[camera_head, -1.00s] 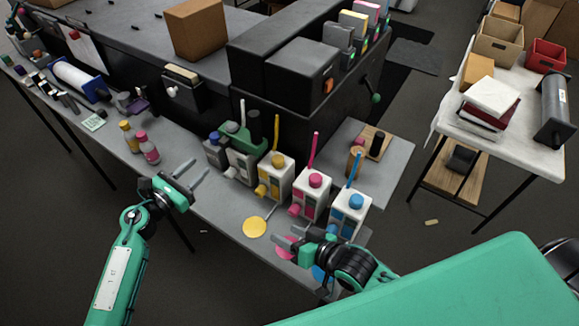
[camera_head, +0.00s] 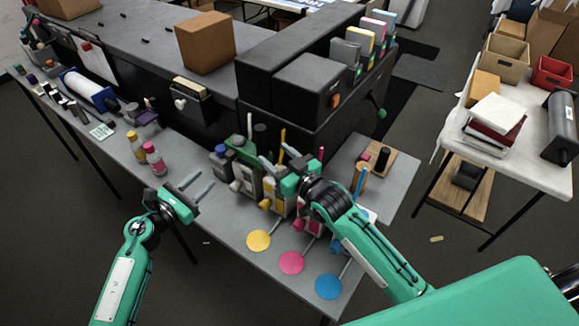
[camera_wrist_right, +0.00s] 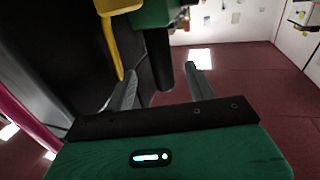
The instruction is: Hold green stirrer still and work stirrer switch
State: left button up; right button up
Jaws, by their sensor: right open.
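The green stirrer (camera_head: 240,150) sits at the back of the bench among the ink containers, with a dark upright cylinder (camera_head: 259,135) beside its green part. In the right wrist view, a green body (camera_wrist_right: 155,12) shows at the top, with a black cylinder (camera_wrist_right: 158,60) that appears between my fingers; I cannot tell whether it touches them. My right gripper (camera_head: 271,166) is open, over the containers just right of the stirrer. My left gripper (camera_head: 201,184) is open and empty, in front and left of the stirrer. I cannot make out the switch.
A yellow stick (camera_wrist_right: 110,40) and a magenta one (camera_wrist_right: 25,120) are close to my right gripper. Yellow (camera_head: 258,240), magenta (camera_head: 291,262) and blue (camera_head: 328,287) discs lie along the front. Two bottles (camera_head: 154,158) stand left. A black machine (camera_head: 300,85) rises behind.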

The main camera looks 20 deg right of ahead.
aim_at(265, 146)
jog(key=x, duration=0.7)
jog(key=shift+w, duration=0.1)
jog(key=shift+c, duration=0.2)
